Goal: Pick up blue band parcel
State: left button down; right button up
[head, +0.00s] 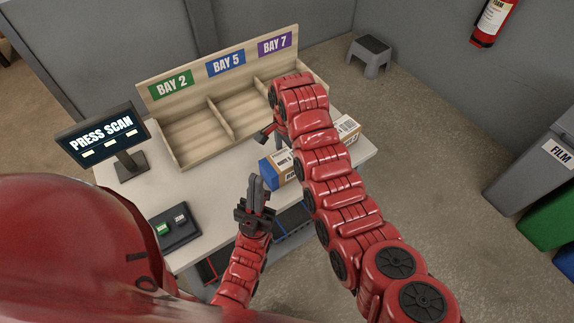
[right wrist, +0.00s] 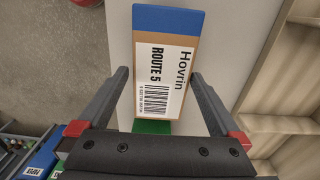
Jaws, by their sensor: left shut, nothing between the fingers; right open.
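The blue band parcel (head: 283,170) is a brown box with a blue end and a white label. It lies on the white table near its front edge, partly hidden by my right arm in the head view. In the right wrist view the parcel (right wrist: 160,70) shows its label, "Hovrin ROUTE 5", with the blue band at the top. My right gripper (right wrist: 160,76) is open, its fingers on either side of the parcel in the picture; contact cannot be told. My left gripper (head: 257,188) is shut and empty, in front of the parcel's blue end.
Another brown parcel (head: 348,129) lies to the right; a green patch (right wrist: 151,127) shows below the blue band parcel. The wooden bay rack (head: 190,132) stands behind, the scan screen (head: 102,137) and button box (head: 174,229) at left. Crates (head: 293,217) sit below the front edge.

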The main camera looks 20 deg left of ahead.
aim_at(287, 157)
jog(key=shift+f+p, duration=0.15)
jog(key=shift+p, duration=0.25)
notch_tip(287, 157, down, 3)
jog(key=shift+a+p, duration=0.15)
jog(key=shift+p, duration=0.75)
jog(key=shift+f, duration=0.85)
jog(key=shift+c, duration=0.3)
jog(key=c, duration=1.4)
jog(key=shift+w+r, duration=0.1)
jog(key=shift+w, duration=0.05)
